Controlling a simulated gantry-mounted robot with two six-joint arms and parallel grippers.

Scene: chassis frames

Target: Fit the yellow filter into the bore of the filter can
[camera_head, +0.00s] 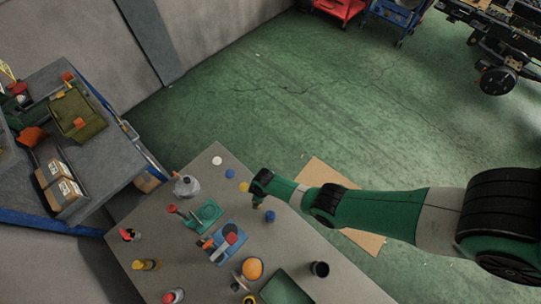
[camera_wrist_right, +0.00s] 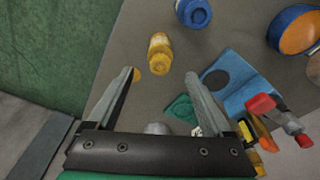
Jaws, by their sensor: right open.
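The yellow filter (camera_wrist_right: 160,52) looks like a short ribbed yellow cylinder standing on the grey table in the right wrist view. My right gripper (camera_wrist_right: 163,74) is open and empty, with the filter just beyond and between its fingertips, apart from it. In the head view my right gripper (camera_head: 258,192) is above the table's far right edge and hides most of the filter. A dark, open-topped cylinder (camera_head: 320,269) stands near the right edge; it may be the filter can, but I cannot tell for sure. My left gripper is not in view.
A blue cylinder (camera_head: 270,216) stands close to my right gripper. A blue pad with tools (camera_head: 222,242), a green stand (camera_head: 205,213) and an orange round part (camera_head: 252,269) crowd the table's middle. A green tray (camera_head: 285,288) lies at the front.

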